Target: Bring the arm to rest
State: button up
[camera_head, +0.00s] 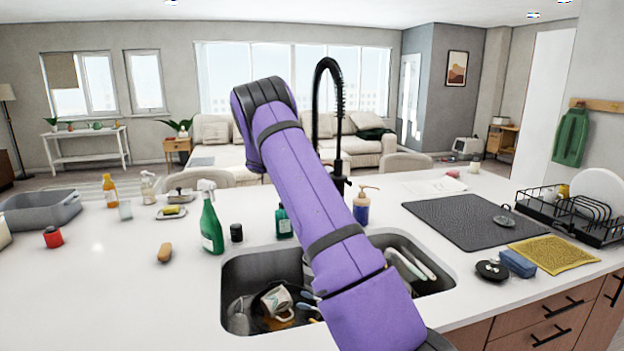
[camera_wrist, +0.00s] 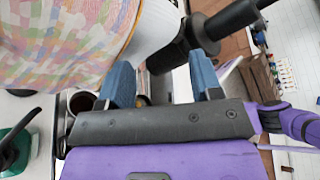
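My purple arm rises across the sink in the head view and bends at a dark joint high up beside the black faucet (camera_head: 328,110). My gripper is not visible in the head view. In the wrist view my gripper (camera_wrist: 160,82) has its two blue fingers apart, with nothing clearly held between them. A large rounded thing with a pastel mosaic pattern (camera_wrist: 60,40) looms very close at the upper left; I cannot tell what it is or whether it touches a finger. A dark cylindrical part (camera_wrist: 180,50) lies just beyond the fingers.
The sink (camera_head: 235,275) holds several dishes, including a mug (camera_head: 276,300). A green spray bottle (camera_head: 211,222), a soap dispenser (camera_head: 362,205) and a small teal bottle (camera_head: 283,222) stand around it. A drying mat (camera_head: 465,222) and dish rack (camera_head: 560,215) are right. The counter's left front is clear.

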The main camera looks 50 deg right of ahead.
jog(key=shift+s+a+f, duration=0.1)
jog(key=shift+s+a, duration=0.05)
jog(key=shift+s, duration=0.05)
jog(key=shift+w, duration=0.15)
dwell(0.3)
jog(key=s+a+r+m+t+y, duration=0.3)
jog(key=s+a+r+m+t, duration=0.3)
jog(key=a, duration=0.5)
jog(key=s+a+r+m+t+y, duration=0.2)
jog(key=s+a+r+m+t, duration=0.15)
jog(key=s+a+r, duration=0.6)
jog(key=s+a+f+m+t+y, duration=0.1)
jog(key=s+a+m+t+y, duration=0.1)
jog(key=s+a, duration=0.6)
jog(key=s+a+f+m+t+y, duration=0.2)
jog(key=s+a+m+t, duration=0.3)
jog(key=s+a, duration=0.4)
jog(key=shift+s+a+f+m+y, duration=0.3)
jog(key=shift+a+m, duration=0.45)
jog(key=shift+a, duration=0.4)
